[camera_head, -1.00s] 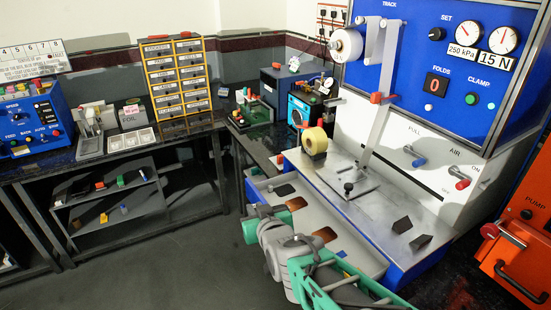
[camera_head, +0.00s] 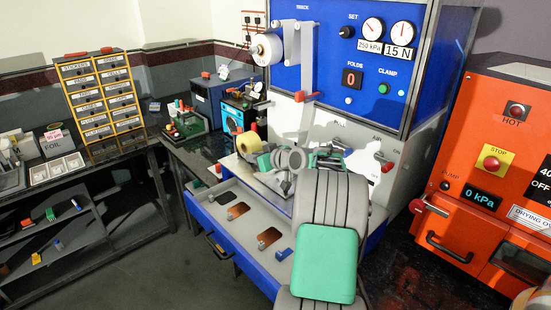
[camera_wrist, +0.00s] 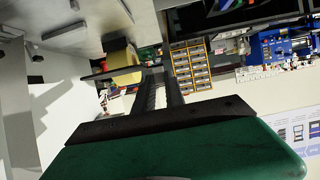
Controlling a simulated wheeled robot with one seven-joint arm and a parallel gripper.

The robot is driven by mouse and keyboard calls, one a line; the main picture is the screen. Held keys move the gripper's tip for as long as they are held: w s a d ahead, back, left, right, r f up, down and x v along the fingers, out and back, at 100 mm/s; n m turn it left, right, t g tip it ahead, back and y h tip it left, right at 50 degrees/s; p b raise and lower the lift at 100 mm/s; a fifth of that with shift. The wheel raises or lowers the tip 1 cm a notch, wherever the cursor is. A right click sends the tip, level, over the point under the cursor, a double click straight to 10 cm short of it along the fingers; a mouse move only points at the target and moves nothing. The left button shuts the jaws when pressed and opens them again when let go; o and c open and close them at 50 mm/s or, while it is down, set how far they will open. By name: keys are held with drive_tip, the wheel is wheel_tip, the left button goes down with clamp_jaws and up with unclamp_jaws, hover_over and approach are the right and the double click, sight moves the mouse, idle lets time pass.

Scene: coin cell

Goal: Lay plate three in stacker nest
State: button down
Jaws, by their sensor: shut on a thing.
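My gripper (camera_wrist: 148,78) is shut on a thin dark plate (camera_wrist: 108,71), seen nearly edge-on in the wrist view. In the head view my wrist is over the steel deck (camera_head: 256,178) of the blue stacker, and my arm hides the fingertips and held plate. The tape roll (camera_head: 249,144) stands just left of my wrist; it also shows beyond the plate in the wrist view (camera_wrist: 122,58). The nest on the deck is mostly hidden, so I cannot tell the plate's height above it. Two copper-coloured plates (camera_head: 238,211) (camera_head: 270,238) lie in the grey front tray (camera_head: 252,222).
A blue piece (camera_head: 284,254) lies in the tray. The stacker's blue panel (camera_head: 375,75) rises behind the deck. An orange drying oven (camera_head: 460,215) stands at right. A yellow drawer cabinet (camera_head: 103,95) stands back left.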

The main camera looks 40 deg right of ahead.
hover_over(276, 180)
drive_tip(key=f, duration=0.1)
drive_tip(key=shift+a, duration=0.1)
drive_tip(key=shift+s+f+b, duration=0.1)
drive_tip(key=shift+f+b, duration=0.1)
drive_tip(key=shift+b, duration=0.4)
drive_tip(key=shift+f+b, duration=0.35)
drive_tip(key=shift+f, duration=0.05)
wheel_tip(276, 180, down, 5)
drive_tip(key=b, duration=0.3)
drive_tip(key=shift+r+b, duration=0.2)
drive_tip(key=shift+b, duration=0.15)
drive_tip(key=shift+f+b, duration=0.65)
drive_tip(key=shift+b, duration=0.05)
drive_tip(key=c, duration=1.3)
unclamp_jaws()
